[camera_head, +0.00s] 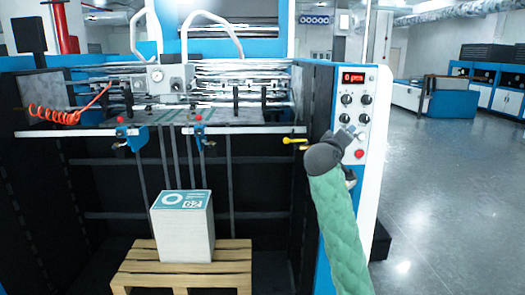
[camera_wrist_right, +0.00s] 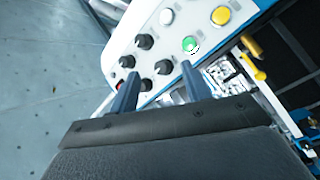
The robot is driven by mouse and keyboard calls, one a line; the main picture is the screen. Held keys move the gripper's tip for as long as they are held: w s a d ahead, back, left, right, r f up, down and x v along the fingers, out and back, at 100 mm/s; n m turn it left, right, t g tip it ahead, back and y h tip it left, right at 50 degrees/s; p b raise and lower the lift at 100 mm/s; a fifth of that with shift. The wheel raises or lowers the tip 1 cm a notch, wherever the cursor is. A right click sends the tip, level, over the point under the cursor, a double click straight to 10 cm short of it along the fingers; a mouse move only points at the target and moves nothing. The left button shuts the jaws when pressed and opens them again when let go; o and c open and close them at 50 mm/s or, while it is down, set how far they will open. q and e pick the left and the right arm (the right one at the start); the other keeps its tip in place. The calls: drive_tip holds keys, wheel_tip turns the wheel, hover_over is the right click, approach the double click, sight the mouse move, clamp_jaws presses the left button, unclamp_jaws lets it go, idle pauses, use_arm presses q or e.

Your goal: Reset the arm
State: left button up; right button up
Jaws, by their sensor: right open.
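My right arm, in a green quilted sleeve (camera_head: 340,225), reaches up from the bottom right in the head view. Its gripper (camera_head: 346,137) is in front of the machine's control panel (camera_head: 376,100), below the knobs and near a red button. In the right wrist view the two dark fingers of my right gripper (camera_wrist_right: 160,85) are apart with nothing between them. The panel (camera_wrist_right: 147,27) lies beyond them, with black knobs, a green button (camera_wrist_right: 190,44) and a yellow button (camera_wrist_right: 221,15). I cannot tell whether a finger touches the panel. My left gripper is not in view.
A stack of sheets (camera_head: 183,232) stands on a wooden pallet (camera_head: 140,276) in the machine's bay. A yellow lever (camera_head: 295,141) sticks out left of my right gripper. Open grey floor (camera_head: 450,200) lies to the right, with blue and white machines (camera_head: 415,95) farther back.

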drive_tip(key=s+a+f+m+g+y, duration=0.1)
drive_tip(key=s+a+f+g+y, duration=0.15)
drive_tip(key=s+f, duration=0.6)
drive_tip(key=s+a+f+m+g+y, duration=0.15)
drive_tip(key=s+a+f+y, duration=0.35)
drive_tip(key=f, duration=0.7)
drive_tip(key=s+a+f+g+y, duration=0.1)
drive_tip(key=s+f+g+y, duration=0.15)
drive_tip(key=s+f, duration=0.7)
drive_tip(key=s+f+g, duration=0.3)
drive_tip(key=s+f, duration=1.1)
drive_tip(key=s, duration=0.3)
drive_tip(key=s+f+g+y, duration=0.1)
drive_tip(key=s+f+g, duration=0.3)
drive_tip(key=s+f, duration=1)
drive_tip(key=s, duration=0.3)
drive_tip(key=shift+s, duration=0.15)
drive_tip(key=shift+a+g, duration=0.1)
drive_tip(key=shift+g, duration=0.15)
